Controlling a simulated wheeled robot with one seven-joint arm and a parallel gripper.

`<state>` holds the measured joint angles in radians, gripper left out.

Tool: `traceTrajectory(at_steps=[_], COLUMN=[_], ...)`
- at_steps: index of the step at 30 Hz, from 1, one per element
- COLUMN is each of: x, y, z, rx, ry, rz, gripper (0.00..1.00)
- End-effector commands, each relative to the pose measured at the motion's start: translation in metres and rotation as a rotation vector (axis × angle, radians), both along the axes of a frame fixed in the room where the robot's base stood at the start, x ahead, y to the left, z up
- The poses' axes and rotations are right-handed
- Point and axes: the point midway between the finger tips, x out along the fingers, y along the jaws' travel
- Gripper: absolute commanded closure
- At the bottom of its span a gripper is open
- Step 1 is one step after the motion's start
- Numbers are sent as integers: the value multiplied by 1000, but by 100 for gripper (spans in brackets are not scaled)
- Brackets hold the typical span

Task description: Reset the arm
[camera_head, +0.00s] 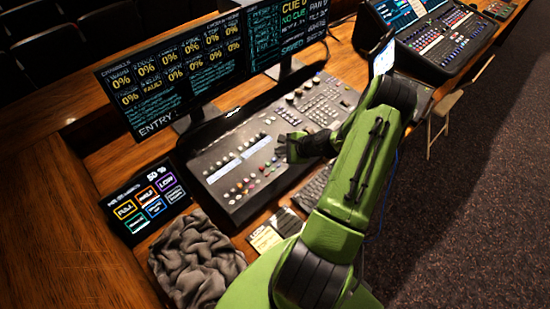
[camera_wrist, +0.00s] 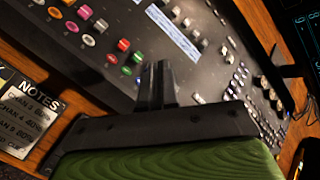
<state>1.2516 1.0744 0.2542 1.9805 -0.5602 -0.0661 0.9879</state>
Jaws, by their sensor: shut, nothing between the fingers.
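My green arm reaches from the bottom of the head view over the desk. My gripper (camera_head: 284,149) is dark and shut, with nothing between its fingers, over the grey mixing console (camera_head: 222,184). In the wrist view my gripper (camera_wrist: 158,68) points at the console (camera_wrist: 190,82), with its fingers together near green, red and blue buttons. I cannot tell whether the fingertips touch the console surface.
Two monitors (camera_head: 170,75) stand behind the console. A touch panel (camera_head: 148,203), a crumpled dark cloth (camera_head: 196,262) and a notes sheet (camera_head: 266,238) lie at the front left. A second console (camera_head: 440,40) is at the back right, near a wooden stool (camera_head: 444,106). Carpeted floor at right is clear.

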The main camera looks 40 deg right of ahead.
Motion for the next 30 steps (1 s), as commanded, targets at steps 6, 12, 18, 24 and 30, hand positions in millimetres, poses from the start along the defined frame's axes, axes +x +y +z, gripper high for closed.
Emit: traceTrajectory(at_steps=[6, 12, 18, 24, 30], x=[0, 9, 17, -8, -71], y=[0, 18, 80, 153, 218], z=[-1, 23, 92, 168, 230], rx=[0, -103, -411, -742, -1052], ry=[0, 26, 100, 144, 131], rz=[0, 152, 586, 1003, 1343], gripper=[100, 100, 100, 100, 100])
